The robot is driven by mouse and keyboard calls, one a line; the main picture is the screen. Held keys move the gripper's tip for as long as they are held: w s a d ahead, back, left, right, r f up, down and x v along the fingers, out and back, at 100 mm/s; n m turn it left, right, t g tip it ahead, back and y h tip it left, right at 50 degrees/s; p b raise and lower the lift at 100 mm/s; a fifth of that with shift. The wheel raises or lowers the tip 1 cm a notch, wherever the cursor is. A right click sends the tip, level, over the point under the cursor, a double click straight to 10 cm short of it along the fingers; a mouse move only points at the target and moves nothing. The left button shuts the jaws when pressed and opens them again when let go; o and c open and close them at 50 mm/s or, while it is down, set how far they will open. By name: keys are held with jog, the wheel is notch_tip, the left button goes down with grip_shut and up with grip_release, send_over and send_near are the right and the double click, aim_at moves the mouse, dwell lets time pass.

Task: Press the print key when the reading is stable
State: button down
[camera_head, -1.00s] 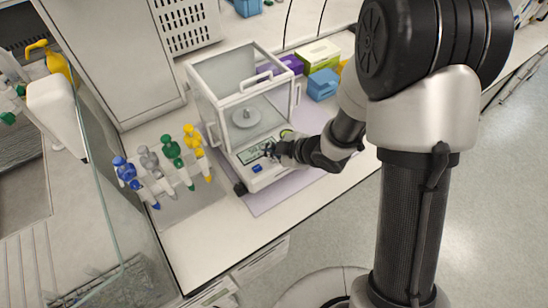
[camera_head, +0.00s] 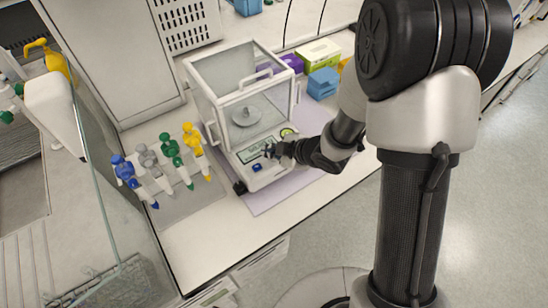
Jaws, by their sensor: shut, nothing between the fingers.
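The balance (camera_head: 240,95) stands on the bench with a clear glass draft shield and a round weighing pan (camera_head: 245,116) inside. Its front panel has a lit greenish display (camera_head: 256,150), a blue key (camera_head: 257,168) at the lower left and a round green mark (camera_head: 287,132) at the upper right. The digits are too small to read. My gripper (camera_head: 270,152) is shut and empty, over the front panel just right of the display. It hides part of the panel. I cannot tell whether it touches a key.
A rack of colored pipettes (camera_head: 160,170) stands left of the balance. Blue (camera_head: 323,83) and green-white boxes (camera_head: 318,53) lie behind it at the right. A glass pane (camera_head: 100,190) stands at the left. The bench front (camera_head: 215,245) is clear.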

aim_at(272, 160)
jog(key=shift+f+b, duration=0.4)
dwell(0.6)
jog(key=shift+r, duration=0.1)
jog(key=shift+r+p, duration=0.8)
notch_tip(272, 160, up, 5)
jog(key=p, duration=0.4)
dwell(0.4)
dwell(0.5)
